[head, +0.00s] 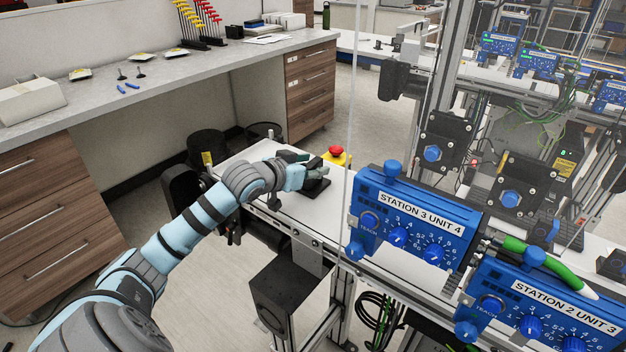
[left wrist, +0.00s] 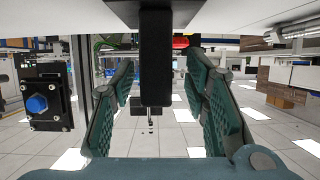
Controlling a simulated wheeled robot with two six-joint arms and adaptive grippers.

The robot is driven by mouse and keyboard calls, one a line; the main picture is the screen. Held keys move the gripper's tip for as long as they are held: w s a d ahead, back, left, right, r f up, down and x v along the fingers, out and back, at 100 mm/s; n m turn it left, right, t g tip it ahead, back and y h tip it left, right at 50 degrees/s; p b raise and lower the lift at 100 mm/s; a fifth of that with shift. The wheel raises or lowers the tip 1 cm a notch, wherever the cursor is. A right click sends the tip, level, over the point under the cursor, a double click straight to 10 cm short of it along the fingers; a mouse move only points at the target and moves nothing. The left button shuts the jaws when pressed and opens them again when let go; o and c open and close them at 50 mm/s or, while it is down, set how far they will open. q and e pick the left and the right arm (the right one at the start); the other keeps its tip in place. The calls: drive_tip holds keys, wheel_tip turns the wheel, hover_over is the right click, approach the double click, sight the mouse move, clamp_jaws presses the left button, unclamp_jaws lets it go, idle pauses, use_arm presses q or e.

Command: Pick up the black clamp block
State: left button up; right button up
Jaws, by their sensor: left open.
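The black clamp block (head: 315,188) sits on the white belt surface at the near end of the conveyor, partly hidden by my gripper in the head view. In the left wrist view, which looks upside down, the block (left wrist: 155,60) is a dark upright bar joined to the white surface at the top. My left gripper (head: 308,170) is at the block, with its green padded fingers open. In the wrist view the fingers stand on both sides of the bar, with gaps visible between pads and bar. My right gripper is not in view.
A red and yellow stop button (head: 336,153) stands just behind the block. Blue control boxes (head: 412,222) line the conveyor on the right, with a thin upright post nearby. A grey-topped workbench (head: 170,68) with drawers stands at the left and back.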

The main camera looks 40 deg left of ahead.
use_arm(q)
drive_tip(key=x, duration=0.4)
drive_tip(key=shift+w+d+f, duration=0.1)
drive_tip(key=shift+d+f, duration=0.05)
drive_tip(key=shift+f, duration=0.1)
drive_tip(key=shift+r, duration=0.1)
clamp_jaws()
